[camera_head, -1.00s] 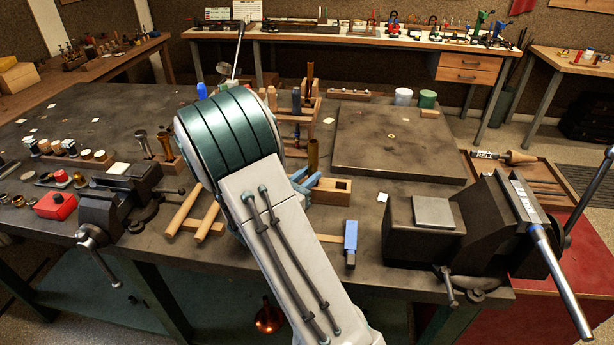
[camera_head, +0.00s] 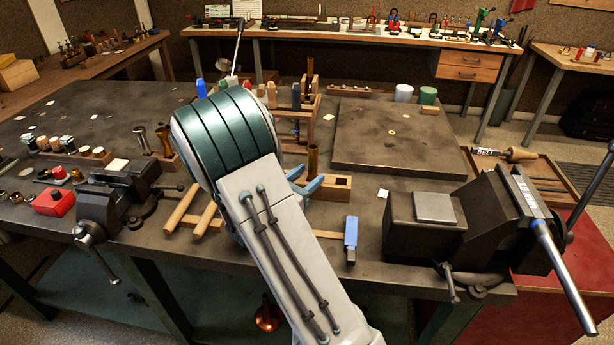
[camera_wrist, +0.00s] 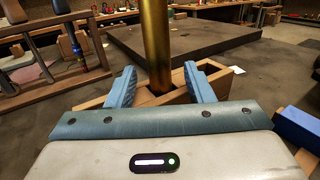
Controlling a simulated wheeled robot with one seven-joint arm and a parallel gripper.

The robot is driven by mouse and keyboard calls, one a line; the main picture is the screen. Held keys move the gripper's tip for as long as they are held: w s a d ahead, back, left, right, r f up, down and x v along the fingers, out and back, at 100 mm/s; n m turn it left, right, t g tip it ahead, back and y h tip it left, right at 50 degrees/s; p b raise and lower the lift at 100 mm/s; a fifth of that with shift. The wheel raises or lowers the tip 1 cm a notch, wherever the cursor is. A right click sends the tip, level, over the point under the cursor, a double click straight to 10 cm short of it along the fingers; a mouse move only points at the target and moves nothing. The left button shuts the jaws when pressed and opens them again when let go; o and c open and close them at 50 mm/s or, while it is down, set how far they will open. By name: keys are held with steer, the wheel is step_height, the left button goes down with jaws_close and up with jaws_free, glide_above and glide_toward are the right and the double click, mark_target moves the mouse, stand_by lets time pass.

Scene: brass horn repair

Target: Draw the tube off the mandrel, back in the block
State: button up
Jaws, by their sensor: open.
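The brass tube (camera_head: 312,160) stands upright in a hole of the wooden block (camera_head: 338,183). In the wrist view the tube (camera_wrist: 157,45) rises between my fingers, with its lower end inside the block (camera_wrist: 222,80). My gripper (camera_head: 305,184) is open, its blue fingers on either side of the tube; the wrist view shows the fingers (camera_wrist: 160,87) with gaps to it. A bare steel rod with a blue band (camera_head: 560,268), probably the mandrel, slants from the large vise (camera_head: 500,215) at the right. No tube shows on it.
A blue-handled tool (camera_head: 351,235) lies near the front edge. A rack (camera_head: 297,118) stands behind the block, and a dark raised plate (camera_head: 400,140) lies behind it at right. A smaller vise (camera_head: 118,190) and wooden bars (camera_head: 190,212) are at left.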

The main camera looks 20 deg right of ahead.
steer(key=b+v, duration=0.1)
steer(key=v, duration=1.2)
steer(key=shift+a, duration=0.15)
